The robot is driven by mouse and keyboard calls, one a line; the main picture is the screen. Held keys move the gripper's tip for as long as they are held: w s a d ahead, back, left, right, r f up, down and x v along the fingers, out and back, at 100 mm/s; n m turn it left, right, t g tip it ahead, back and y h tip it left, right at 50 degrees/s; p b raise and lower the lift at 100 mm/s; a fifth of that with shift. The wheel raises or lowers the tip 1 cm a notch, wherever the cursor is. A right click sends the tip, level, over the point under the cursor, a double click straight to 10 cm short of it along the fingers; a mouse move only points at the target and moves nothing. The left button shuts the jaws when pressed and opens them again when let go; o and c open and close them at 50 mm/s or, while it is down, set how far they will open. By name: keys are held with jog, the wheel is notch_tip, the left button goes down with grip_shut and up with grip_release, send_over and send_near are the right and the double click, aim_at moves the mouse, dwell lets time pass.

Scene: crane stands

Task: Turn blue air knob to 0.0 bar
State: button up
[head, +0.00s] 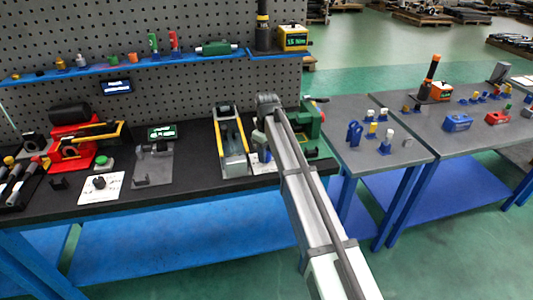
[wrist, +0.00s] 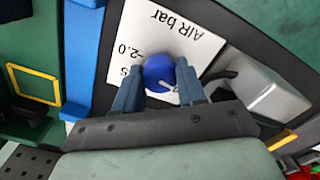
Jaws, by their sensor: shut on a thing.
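The blue air knob (wrist: 157,69) sits on a white card (wrist: 138,27) printed "AIR bar" and "-2.0", upside down in the wrist view. A short pale pointer mark on the knob points to the lower right in that view. My gripper (wrist: 160,76) is shut on the knob, one dark finger on each side. The fingers cover part of the scale, so the number at the pointer cannot be read. In the head view my arm hides the knob; an edge of the card (head: 256,158) shows beside it.
A grey metal block (wrist: 272,95) stands right of the knob in the wrist view. A blue strip (wrist: 83,55) and green machine (wrist: 30,45) lie left. In the head view, a yellow-railed fixture (head: 232,150) stands left of my arm and a green device (head: 308,120) right.

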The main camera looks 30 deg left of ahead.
aim_at(267, 153)
jog(key=shift+n, duration=1.1)
jog(key=o, duration=1.1)
jog(key=shift+c, duration=0.2)
jog(key=shift+r, duration=0.1)
notch_tip(267, 153, up, 14)
jog(key=shift+f, duration=0.2)
